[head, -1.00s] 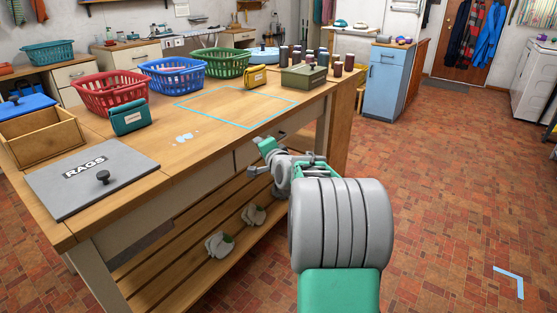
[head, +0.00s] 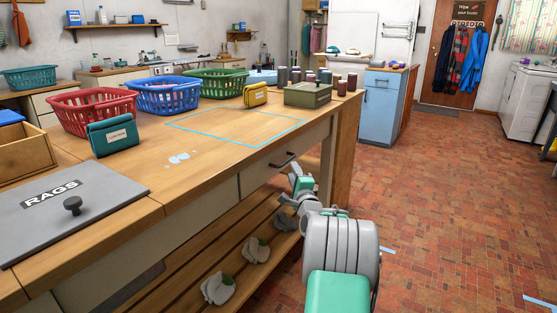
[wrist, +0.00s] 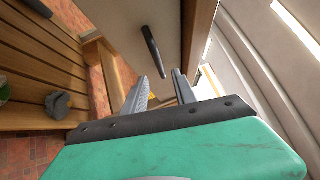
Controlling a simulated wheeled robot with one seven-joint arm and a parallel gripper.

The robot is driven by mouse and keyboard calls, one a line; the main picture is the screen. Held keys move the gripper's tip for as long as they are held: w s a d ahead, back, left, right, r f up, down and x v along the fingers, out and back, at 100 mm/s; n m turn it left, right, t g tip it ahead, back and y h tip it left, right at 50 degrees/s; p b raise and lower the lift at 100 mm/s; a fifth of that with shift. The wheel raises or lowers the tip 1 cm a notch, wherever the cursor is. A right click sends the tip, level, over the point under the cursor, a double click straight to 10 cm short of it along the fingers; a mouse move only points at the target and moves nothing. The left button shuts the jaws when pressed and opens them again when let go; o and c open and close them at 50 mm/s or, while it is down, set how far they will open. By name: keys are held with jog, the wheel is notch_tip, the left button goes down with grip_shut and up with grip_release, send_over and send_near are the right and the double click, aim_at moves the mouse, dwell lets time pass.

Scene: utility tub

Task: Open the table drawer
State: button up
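The table drawer (head: 258,182) is in the front of the wooden table, and its front looks flush with the table frame. Its dark bar handle (head: 283,160) is in plain view. In the wrist view the handle (wrist: 153,50) stands out from the pale drawer front (wrist: 122,18), ahead of the fingertips. My gripper (wrist: 160,76) is open, with an empty gap between its two grey fingers.
The table top holds a grey RAGS lid (head: 75,200), baskets, a teal pouch (head: 112,137), a yellow pouch (head: 256,95) and a green box (head: 307,95). A slatted lower shelf (head: 195,270) carries pale bundles. The brick floor to the right is clear.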

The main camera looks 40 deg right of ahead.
aim_at(288, 160)
jog(key=b+x, duration=0.1)
jog(key=x, duration=0.7)
jog(key=shift+b, duration=0.4)
jog(key=shift+c, duration=0.3)
jog(key=shift+a, duration=0.1)
grip_shut()
dwell(0.4)
